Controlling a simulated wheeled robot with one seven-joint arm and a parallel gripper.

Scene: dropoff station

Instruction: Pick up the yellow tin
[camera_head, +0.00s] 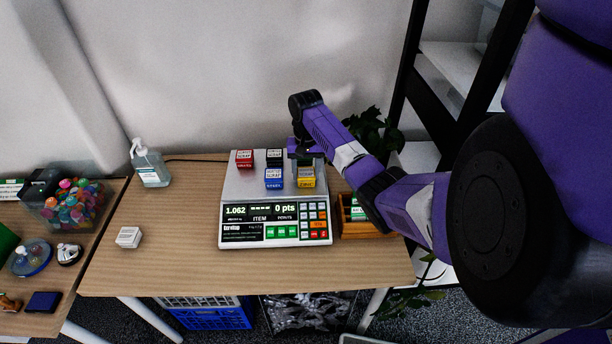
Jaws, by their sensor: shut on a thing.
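The yellow tin (306,181) is a small box with a dark label at the right of the scale's top plate. My gripper (304,162) reaches down from the upper right and is shut on the yellow tin. The arm covers the tin's upper part, and the fingertips are too small to see clearly. I cannot tell whether the tin touches the plate. A blue tin (273,179) stands just left of it, with a black tin (274,158) behind and a red tin (244,159) at the back left.
The scale (232,196) stands on the wooden table (165,245). A wooden box (352,231) with green-labelled tins is at its right, partly behind my arm. A sanitizer bottle (150,166) and a white box (128,237) are at the left.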

